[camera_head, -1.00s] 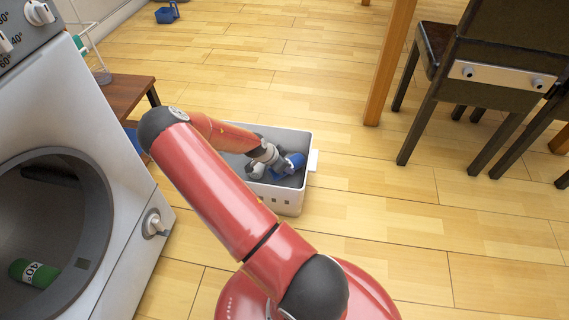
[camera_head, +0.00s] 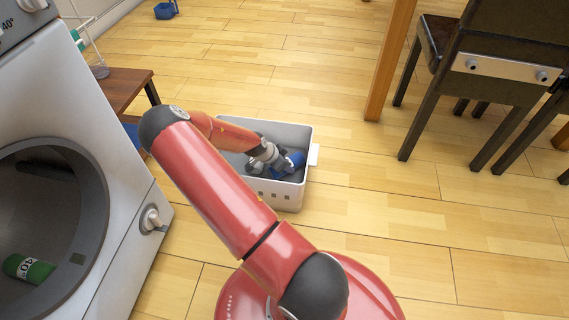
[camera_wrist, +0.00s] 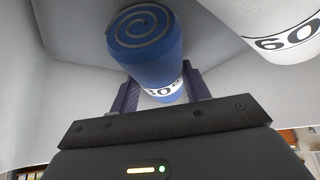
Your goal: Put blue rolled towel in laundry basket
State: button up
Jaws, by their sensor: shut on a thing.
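The blue rolled towel (camera_wrist: 147,45) is held between the fingers of my gripper (camera_wrist: 158,88) in the wrist view, its spiral end facing the camera and part of a white number band showing. In the head view the blue towel (camera_head: 292,163) is inside the white laundry basket (camera_head: 283,198), below the rim level in the picture. My gripper (camera_head: 276,160) reaches down into the basket beside it. The wrist view shows pale basket walls (camera_wrist: 75,25) around the gripper. Whether the towel touches the basket floor cannot be told.
A white towel with a number band (camera_wrist: 275,30) is close to the blue one at upper right. A washing machine (camera_head: 120,200) with a green rolled towel (camera_head: 28,268) inside stands at left. A brown bench (camera_head: 122,88) and dark chairs (camera_head: 432,100) stand around. Floor right of the basket is clear.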

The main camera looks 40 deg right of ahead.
jog(key=o, duration=1.1)
jog(key=p+v, duration=0.2)
jog(key=v, duration=0.5)
jog(key=shift+w+a+r, duration=0.1)
jog(key=shift+a+r, duration=0.1)
jog(key=shift+r, duration=0.15)
jog(key=shift+c, duration=0.3)
grip_shut()
dwell(0.5)
